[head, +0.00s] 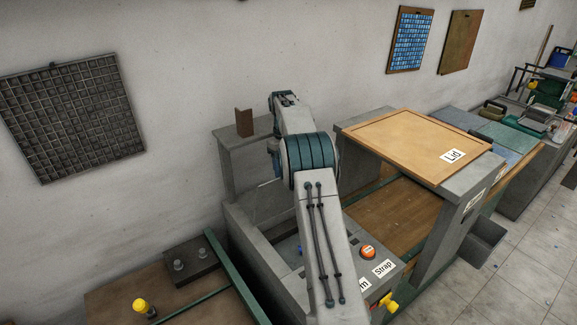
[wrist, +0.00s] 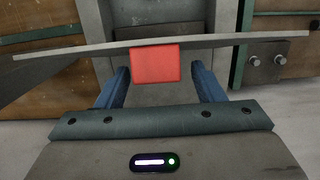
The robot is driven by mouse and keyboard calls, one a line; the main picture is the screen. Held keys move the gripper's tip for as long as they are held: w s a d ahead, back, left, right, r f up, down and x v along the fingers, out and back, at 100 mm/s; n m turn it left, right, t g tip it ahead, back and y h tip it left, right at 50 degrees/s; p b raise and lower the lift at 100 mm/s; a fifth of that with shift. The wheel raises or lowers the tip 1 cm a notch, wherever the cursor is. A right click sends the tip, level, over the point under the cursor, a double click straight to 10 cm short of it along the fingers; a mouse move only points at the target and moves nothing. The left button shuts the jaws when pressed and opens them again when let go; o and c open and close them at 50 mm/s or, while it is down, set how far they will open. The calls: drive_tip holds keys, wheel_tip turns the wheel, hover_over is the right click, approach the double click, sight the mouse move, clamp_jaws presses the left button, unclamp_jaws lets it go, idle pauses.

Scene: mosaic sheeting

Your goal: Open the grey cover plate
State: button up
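In the wrist view the grey cover plate (wrist: 235,40) shows nearly edge-on as a long thin strip across the upper part, tilted slightly. A red block (wrist: 156,66) sits at its middle, on the side toward me. My gripper (wrist: 163,73) is open, with one blue finger on each side of the red block. A gap shows on both sides, wider on the right; I see no contact. In the head view my arm covers part of the grey machine, and neither my gripper nor the plate can be made out there.
In the head view a wooden lid (head: 415,145) lies on the grey frame at right. An orange button (head: 368,252) and a "Strap" label (head: 384,268) are beside my arm. A brown block (head: 244,122) stands on a grey ledge. A yellow-topped item (head: 141,305) is at lower left.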

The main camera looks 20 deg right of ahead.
drive_tip(key=shift+s+d+r, duration=0.1)
drive_tip(key=shift+d+r, duration=0.05)
wheel_tip(320, 180, up, 7)
drive_tip(key=w, duration=0.1)
drive_tip(key=shift+a, duration=0.2)
idle(0.3)
drive_tip(key=shift+r, duration=0.1)
